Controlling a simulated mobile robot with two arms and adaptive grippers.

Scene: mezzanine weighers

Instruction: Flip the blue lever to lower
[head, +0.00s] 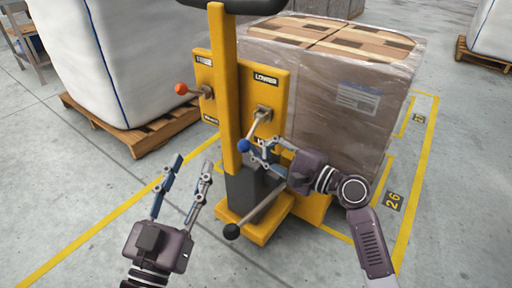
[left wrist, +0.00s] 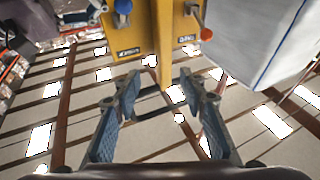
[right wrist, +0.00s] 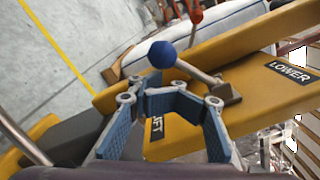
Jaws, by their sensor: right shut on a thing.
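The blue lever (head: 244,145) has a blue ball knob on a metal rod that slopes down from its pivot on a yellow panel (head: 281,88). A LOWER label (head: 266,79) sits above the pivot and a partly hidden LIFT label below it. The knob also shows in the right wrist view (right wrist: 163,54), just beyond the fingertips. My right gripper (head: 262,151) is shut at the lever's knob end; the exact contact is hard to see. My left gripper (head: 188,172) is open and empty, low to the left of the yellow mast (head: 218,90).
A red-knobbed lever (head: 182,89) sticks out left on the same panel. A black-knobbed rod (head: 232,231) is low in front. A wrapped carton stack (head: 340,115) stands behind right, a white bulk bag (head: 130,60) on a pallet (head: 135,132) behind left. The front-left floor is clear.

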